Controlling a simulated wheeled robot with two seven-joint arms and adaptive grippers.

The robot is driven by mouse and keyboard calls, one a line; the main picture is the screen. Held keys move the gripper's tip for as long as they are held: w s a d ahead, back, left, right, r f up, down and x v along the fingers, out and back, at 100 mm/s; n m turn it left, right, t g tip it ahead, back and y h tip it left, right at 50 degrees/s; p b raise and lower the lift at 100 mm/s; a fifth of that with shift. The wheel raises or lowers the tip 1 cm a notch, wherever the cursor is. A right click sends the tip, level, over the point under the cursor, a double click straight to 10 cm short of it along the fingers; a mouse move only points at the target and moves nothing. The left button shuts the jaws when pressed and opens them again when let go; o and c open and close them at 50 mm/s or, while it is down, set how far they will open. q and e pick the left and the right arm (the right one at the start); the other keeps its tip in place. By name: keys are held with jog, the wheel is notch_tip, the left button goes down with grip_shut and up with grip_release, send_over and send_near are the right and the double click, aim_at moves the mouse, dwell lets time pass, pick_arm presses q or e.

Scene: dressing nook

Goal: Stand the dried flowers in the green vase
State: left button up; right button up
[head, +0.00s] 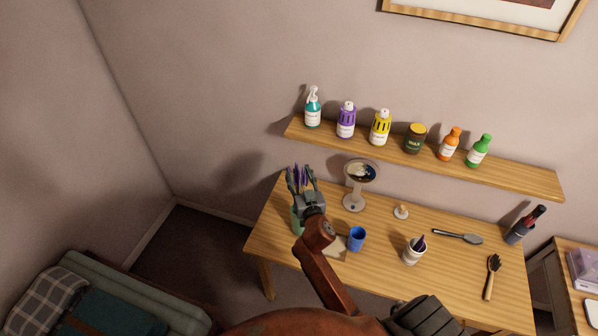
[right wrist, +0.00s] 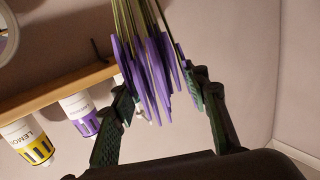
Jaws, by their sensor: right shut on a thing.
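The dried flowers (head: 297,174) are a bunch with purple heads, upright at the left part of the wooden table. My right gripper (head: 304,182) is shut on them. In the right wrist view, which looks upside down, the purple heads (right wrist: 150,70) show between the two fingers and the thin stems run out of the top edge. The green vase (head: 297,222) stands on the table just below my right gripper, partly covered by it and the arm. The stem ends are hidden, so I cannot tell whether they are inside the vase. My left gripper is not in view.
A round mirror on a stand (head: 354,202) and a blue cup (head: 356,240) are close on the right. A white cup (head: 412,254), a brush (head: 491,276) and a dark holder (head: 518,234) stand or lie farther right. A wall shelf (head: 500,181) carries several bottles above.

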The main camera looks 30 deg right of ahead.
aim_at(300, 186)
jog(key=shift+f+b, duration=1.65)
jog(key=shift+f, duration=0.55)
jog(key=o, duration=1.5)
